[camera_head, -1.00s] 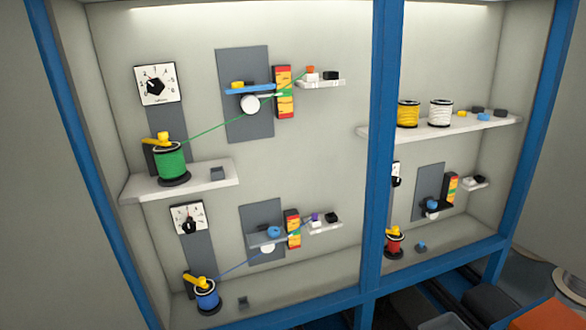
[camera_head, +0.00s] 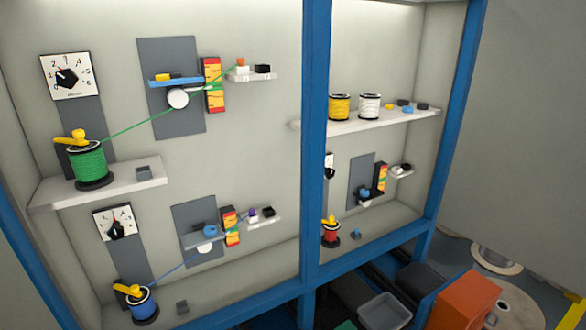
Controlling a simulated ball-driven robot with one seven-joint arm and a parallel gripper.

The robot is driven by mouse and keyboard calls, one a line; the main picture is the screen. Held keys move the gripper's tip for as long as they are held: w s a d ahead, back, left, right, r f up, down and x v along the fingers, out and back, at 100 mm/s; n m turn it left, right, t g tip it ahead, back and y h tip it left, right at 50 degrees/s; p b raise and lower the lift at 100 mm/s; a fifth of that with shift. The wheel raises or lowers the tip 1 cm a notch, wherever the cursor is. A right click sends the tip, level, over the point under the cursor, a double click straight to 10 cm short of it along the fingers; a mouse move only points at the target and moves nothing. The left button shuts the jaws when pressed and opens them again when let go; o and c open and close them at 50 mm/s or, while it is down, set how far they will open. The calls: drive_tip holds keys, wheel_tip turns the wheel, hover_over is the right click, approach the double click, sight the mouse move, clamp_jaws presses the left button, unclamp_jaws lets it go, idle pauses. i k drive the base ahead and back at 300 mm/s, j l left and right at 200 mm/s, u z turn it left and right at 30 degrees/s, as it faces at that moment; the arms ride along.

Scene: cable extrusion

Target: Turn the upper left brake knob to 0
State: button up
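The upper left brake knob (camera_head: 67,78) is a black knob on a white square dial with numbers around it, at the upper left of the shelf cabinet. Its pointer seems to lean up and left; the exact number is too small to tell. A grey strip runs down from the dial to a green cable spool (camera_head: 90,163) with a yellow clamp. Another dial (camera_head: 116,230) with a black knob sits below, above a blue spool (camera_head: 143,303). My gripper is not in view.
A blue upright post (camera_head: 315,130) divides the cabinet. Yellow (camera_head: 339,107) and white (camera_head: 370,107) spools stand on the right shelf. An orange box (camera_head: 468,300) and grey bin (camera_head: 385,312) lie at lower right.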

sight(66, 78)
drive_tip(key=i+l+u, duration=0.15)
drive_tip(key=l+u, duration=0.55)
drive_tip(key=l, duration=0.15)
drive_tip(key=i+l+u, duration=0.2)
drive_tip(key=i+u, duration=0.15)
drive_tip(key=u, duration=0.15)
drive_tip(key=i+l+u, duration=0.3)
drive_tip(key=u, duration=0.15)
drive_tip(key=i+l+u, duration=0.2)
drive_tip(key=l+u, duration=0.3)
